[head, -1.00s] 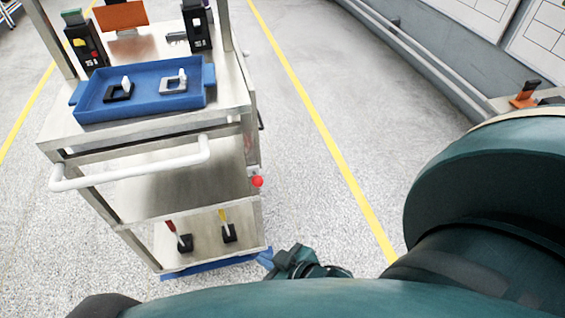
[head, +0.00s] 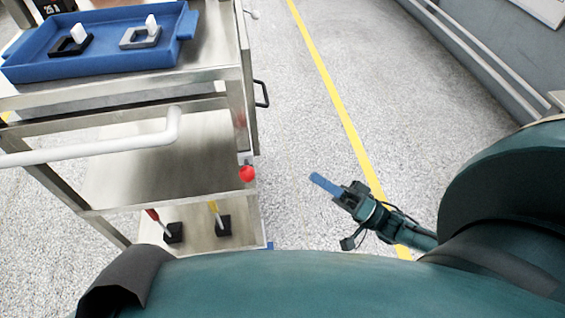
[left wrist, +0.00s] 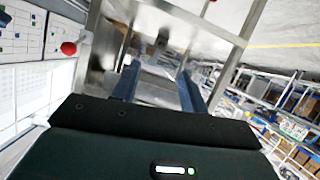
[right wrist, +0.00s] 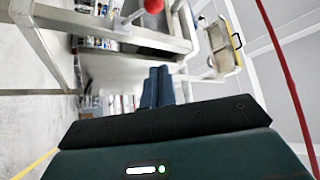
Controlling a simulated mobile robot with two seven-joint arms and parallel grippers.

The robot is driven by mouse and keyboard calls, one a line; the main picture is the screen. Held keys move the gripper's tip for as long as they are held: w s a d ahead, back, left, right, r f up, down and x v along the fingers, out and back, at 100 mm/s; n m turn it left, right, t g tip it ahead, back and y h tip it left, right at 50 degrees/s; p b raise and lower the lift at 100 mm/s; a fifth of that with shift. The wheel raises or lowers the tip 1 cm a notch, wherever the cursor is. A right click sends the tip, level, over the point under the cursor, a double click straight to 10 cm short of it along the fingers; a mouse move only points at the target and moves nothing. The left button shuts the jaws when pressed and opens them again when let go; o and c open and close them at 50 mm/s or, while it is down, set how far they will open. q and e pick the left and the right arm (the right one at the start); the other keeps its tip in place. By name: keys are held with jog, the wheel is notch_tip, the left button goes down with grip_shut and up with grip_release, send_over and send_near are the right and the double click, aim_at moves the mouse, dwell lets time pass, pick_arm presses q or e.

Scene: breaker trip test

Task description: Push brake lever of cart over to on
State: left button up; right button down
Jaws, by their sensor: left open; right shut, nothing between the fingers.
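The metal cart (head: 140,182) stands at the left in the head view. A red ball knob (head: 248,173) is at its near right side, at lower-shelf height; I take it for the brake lever's end. Its arm is hard to make out. A red ball shows at the top of the right wrist view (right wrist: 153,6) and the upper left of the left wrist view (left wrist: 69,48). My right gripper (head: 318,179) is shut and empty, right of the knob and apart from it. My left gripper (left wrist: 158,85) is open, its two blue fingers apart with nothing clearly between them.
A blue tray (head: 90,66) with two switch-like pieces sits on the cart's top. A white push handle (head: 90,145) juts from its near side. Two small levers (head: 173,230) (head: 222,222) stand on the lower shelf. Open floor (head: 300,120) lies right of the cart.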

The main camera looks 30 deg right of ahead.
aim_at(247, 168)
pick_arm(q)
jog(key=shift+w+d+f+p, duration=0.1)
jog(key=shift+d+p, duration=0.15)
jog(key=shift+p, duration=0.35)
pick_arm(e)
jog(key=w+a+r, duration=0.3)
jog(key=w+a, duration=0.2)
jog(key=a, duration=0.4)
jog(key=shift+w+a, duration=0.3)
jog(key=shift+w, duration=0.1)
pick_arm(q)
jog(key=shift+f, duration=0.1)
pick_arm(e)
jog(key=shift+f, duration=0.15)
pick_arm(q)
jog(key=shift+a+b, duration=0.4)
jog(key=shift+b, duration=0.4)
pick_arm(e)
jog(key=shift+s+f+n+y, duration=0.2)
jog(key=shift+n+y, duration=0.3)
jog(key=shift+n, duration=0.2)
